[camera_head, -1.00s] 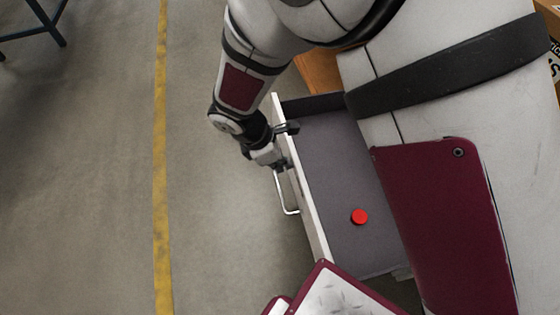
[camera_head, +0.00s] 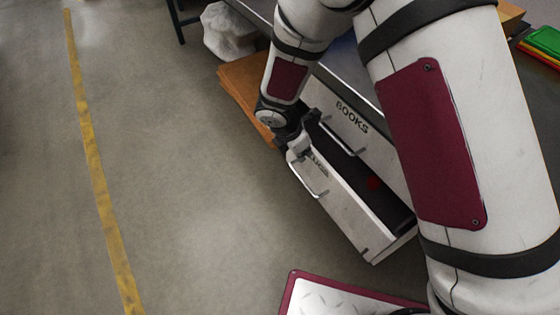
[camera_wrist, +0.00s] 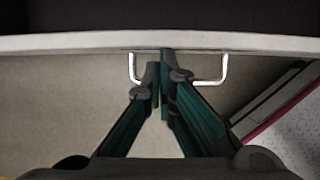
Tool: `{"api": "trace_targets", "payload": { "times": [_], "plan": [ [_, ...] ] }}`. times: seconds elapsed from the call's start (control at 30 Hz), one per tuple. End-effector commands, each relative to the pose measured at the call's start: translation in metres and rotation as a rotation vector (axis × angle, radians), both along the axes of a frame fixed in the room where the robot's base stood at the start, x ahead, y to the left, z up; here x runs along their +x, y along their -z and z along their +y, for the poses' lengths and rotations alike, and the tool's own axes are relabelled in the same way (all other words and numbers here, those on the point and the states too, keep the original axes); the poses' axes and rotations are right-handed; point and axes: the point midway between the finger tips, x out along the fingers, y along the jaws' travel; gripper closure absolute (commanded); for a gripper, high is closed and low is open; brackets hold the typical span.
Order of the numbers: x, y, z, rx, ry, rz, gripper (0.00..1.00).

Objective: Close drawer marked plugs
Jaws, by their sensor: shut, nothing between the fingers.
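The open drawer (camera_head: 350,212) has a white front with a bar handle (camera_head: 303,180) and partly hidden lettering. It stands partly out below a drawer marked BOOKS (camera_head: 352,117). A red round object (camera_head: 374,183) lies inside it. My gripper (camera_head: 308,140) is shut and empty at the upper left end of the drawer front. In the wrist view the shut fingertips (camera_wrist: 162,62) are at the front's edge (camera_wrist: 100,41), between the two ends of the handle (camera_wrist: 224,70); whether they touch the front I cannot tell.
A brown box (camera_head: 245,95) lies on the floor left of the cabinet, with a pale wrapped lump (camera_head: 228,32) behind it. Coloured trays (camera_head: 543,42) are at the upper right. The floor on the left is clear, with a yellow line (camera_head: 95,165).

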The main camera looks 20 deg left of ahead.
Motion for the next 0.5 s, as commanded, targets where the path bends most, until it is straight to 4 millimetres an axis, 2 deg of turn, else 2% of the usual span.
{"api": "trace_targets", "payload": {
  "times": [0.2,0.5],
  "plan": [
    [0.027,-0.001,-0.023,0.001,0.004,-0.001,1.0],
    [0.041,0.0,-0.034,0.001,0.0,-0.001,1.0]
  ]
}}
